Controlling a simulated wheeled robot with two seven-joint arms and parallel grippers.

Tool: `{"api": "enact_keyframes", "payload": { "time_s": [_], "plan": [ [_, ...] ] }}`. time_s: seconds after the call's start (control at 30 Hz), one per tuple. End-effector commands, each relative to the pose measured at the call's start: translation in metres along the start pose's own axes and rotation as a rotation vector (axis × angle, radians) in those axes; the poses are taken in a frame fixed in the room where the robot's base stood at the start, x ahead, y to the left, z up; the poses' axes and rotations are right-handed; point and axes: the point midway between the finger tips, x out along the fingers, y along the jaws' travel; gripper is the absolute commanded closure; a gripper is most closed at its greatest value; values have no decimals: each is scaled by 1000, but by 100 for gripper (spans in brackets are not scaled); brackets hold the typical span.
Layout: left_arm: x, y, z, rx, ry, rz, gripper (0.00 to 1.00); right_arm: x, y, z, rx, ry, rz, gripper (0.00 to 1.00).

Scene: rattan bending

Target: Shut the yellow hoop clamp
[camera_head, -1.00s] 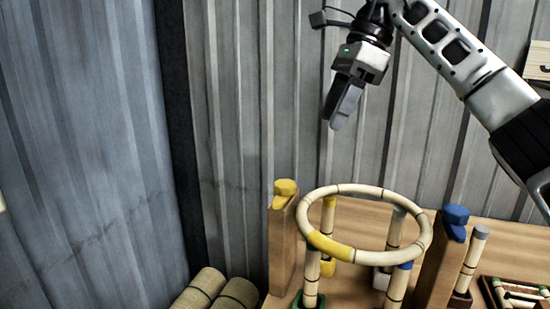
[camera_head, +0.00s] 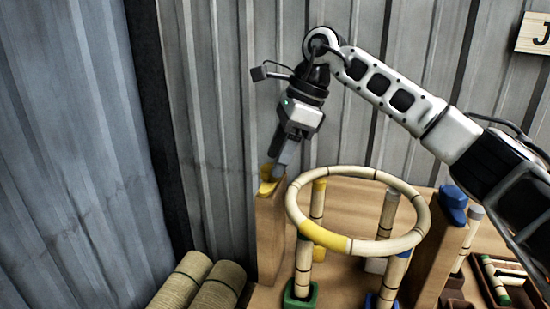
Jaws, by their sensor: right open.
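The yellow hoop clamp (camera_head: 266,187) sits on top of a tall wooden post at the left end of the bench. My right gripper (camera_head: 278,170) points down, with its fingertips right at the clamp's top. Its fingers overlap the clamp in the picture, so I cannot tell whether they touch it. The gripper is open and holds nothing. The rattan hoop (camera_head: 390,176) rests level beside the post, with a yellow section (camera_head: 324,236) at its front left. The clamp's exact lid position is partly hidden. My left gripper is out of view.
A blue clamp (camera_head: 453,203) tops another wooden post on the right. Several upright poles (camera_head: 304,262) stand under the hoop. Rattan rolls (camera_head: 185,282) lie at the lower left. A tray (camera_head: 497,270) of pieces is at the right. A corrugated wall (camera_head: 225,100) stands close behind.

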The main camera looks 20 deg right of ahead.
Motion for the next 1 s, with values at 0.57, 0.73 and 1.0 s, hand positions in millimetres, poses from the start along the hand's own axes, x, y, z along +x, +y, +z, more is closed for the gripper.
{"api": "enact_keyframes", "payload": {
  "time_s": [0.57,0.73,1.0],
  "plan": [
    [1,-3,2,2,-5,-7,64,18,0,0,-1,0,-1,61],
    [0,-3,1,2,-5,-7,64,18,0,0,-1,0,-1,86],
    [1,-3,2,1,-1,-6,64,18,0,0,28,0,-13,86]
  ]
}}
